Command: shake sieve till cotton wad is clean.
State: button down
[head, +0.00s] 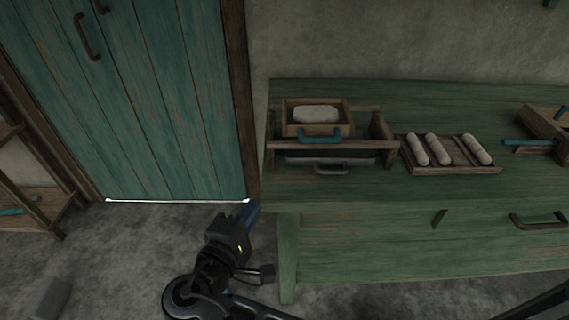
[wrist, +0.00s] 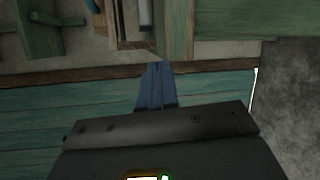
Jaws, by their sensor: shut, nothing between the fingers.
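The sieve (head: 345,119) is a wooden box frame with a teal handle at its front, on a wooden stand (head: 381,140) at the left of the green bench. A pale cotton wad (head: 316,114) lies in it. A dark tray (head: 331,160) with a metal handle sits below the sieve. My gripper (head: 251,212) is low at the left, in front of the teal door and beside the bench's left end, apart from the sieve. In the wrist view its blue fingers (wrist: 155,88) are together with nothing between them.
A wooden tray (head: 457,171) with several pale rolls sits right of the stand on the green bench (head: 400,92). A wooden box (head: 548,124) with a teal handle is at the far right. The teal door (head: 165,110) is at the left, with shelves beyond it.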

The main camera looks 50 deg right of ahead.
notch_tip(320, 180, up, 6)
jog(key=w+a+f+m+g+h+b, duration=0.1)
jog(key=w+m+g+h, duration=0.1)
jog(key=m+g+h, duration=0.1)
jog(key=shift+m+g+h, duration=0.5)
jog(key=shift+m+g, duration=0.1)
jog(key=shift+g, duration=0.1)
jog(key=d+r, duration=0.1)
jog(key=d, duration=0.2)
jog(key=d+r, duration=0.1)
jog(key=d, duration=0.3)
jog(key=d+r, duration=0.1)
jog(key=d, duration=0.2)
jog(key=shift+w+d, duration=0.1)
jog(key=shift+d, duration=0.05)
jog(key=shift+s+d+r+p, duration=0.2)
jog(key=shift+s+d+p, duration=0.3)
jog(key=shift+s+d, duration=0.85)
jog(key=shift+d, duration=0.25)
